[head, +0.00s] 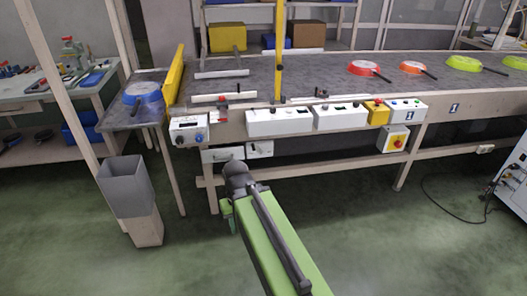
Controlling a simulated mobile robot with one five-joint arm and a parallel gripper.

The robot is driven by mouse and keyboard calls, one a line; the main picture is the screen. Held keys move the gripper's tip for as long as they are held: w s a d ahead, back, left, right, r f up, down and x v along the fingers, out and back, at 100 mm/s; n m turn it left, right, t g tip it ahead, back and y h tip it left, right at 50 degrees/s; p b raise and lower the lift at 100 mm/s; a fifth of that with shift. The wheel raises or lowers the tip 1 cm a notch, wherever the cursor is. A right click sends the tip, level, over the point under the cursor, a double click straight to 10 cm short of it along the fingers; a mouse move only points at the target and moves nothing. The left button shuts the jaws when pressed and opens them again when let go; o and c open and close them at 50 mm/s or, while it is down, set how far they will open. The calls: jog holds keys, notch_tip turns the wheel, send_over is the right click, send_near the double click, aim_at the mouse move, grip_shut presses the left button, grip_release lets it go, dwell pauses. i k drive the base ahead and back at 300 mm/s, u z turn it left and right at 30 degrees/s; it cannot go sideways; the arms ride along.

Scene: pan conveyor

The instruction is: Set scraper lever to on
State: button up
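In the head view, the conveyor's front edge carries a row of control boxes. Two small white boxes hang below it, a left one (222,154) and a right one (260,149), each with a small dark part on its front. I cannot tell which part is the scraper lever or how it is set. My green arm reaches forward from the bottom, and its dark end, with my gripper (237,173), is just in front of and below these two boxes. The fingers are too dark and hidden to tell open from shut, and I cannot tell whether they touch anything.
The conveyor (330,75) carries a red pan (363,67), an orange pan (411,67) and green pans (464,62). A blue pan (142,92) lies at the left end. A grey bin (125,187) stands front left.

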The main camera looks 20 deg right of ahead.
aim_at(258, 152)
jog(key=z, duration=0.35)
jog(key=i, duration=1)
jog(key=z, duration=0.6)
jog(key=k, duration=0.1)
jog(key=u, duration=2.85)
jog(key=k, duration=0.9)
jog(key=z, duration=0.65)
jog(key=i, duration=0.55)
jog(key=u, duration=0.1)
